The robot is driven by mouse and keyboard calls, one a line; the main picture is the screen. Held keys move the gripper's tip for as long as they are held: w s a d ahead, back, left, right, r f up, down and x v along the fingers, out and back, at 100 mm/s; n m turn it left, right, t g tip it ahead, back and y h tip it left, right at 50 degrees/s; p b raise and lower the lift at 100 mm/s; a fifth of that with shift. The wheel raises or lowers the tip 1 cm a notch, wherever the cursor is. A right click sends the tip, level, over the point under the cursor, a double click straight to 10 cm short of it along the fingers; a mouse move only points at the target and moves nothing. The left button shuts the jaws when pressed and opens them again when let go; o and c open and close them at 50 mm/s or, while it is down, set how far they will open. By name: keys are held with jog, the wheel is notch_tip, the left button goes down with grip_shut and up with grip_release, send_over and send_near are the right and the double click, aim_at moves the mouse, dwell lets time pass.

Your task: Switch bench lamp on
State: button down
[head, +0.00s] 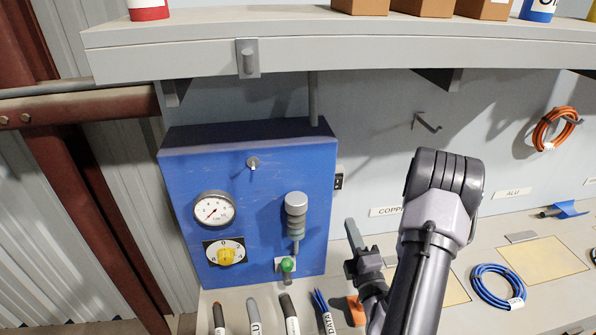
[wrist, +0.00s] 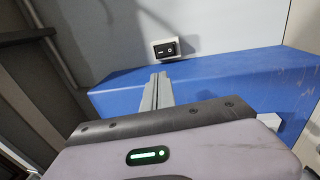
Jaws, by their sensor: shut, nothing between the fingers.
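A small black rocker switch (head: 339,181) sits on a pale plate on the wall, just right of the blue box. It shows in the wrist view (wrist: 166,49) with a white dash and a ring on its face. Which side is pressed in I cannot tell. My gripper (head: 350,224) is shut and empty. Its fingers point up, below the switch and apart from it. In the wrist view, the fingertips (wrist: 158,76) lie below the switch against the blue box. I cannot make out a lamp for certain in either view.
The blue box (head: 180,180) carries a gauge (head: 214,209), a yellow knob (head: 226,257) and a green button (head: 287,265). A grey shelf (head: 200,62) overhangs it. Cable pieces (head: 291,314) lie in front; a blue coil (head: 495,287) lies at right. A hook (head: 428,123) juts from the wall.

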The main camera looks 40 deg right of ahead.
jog(key=b, duration=0.2)
send_near(337, 181)
jog(key=x, duration=0.7)
jog(key=shift+s, duration=0.1)
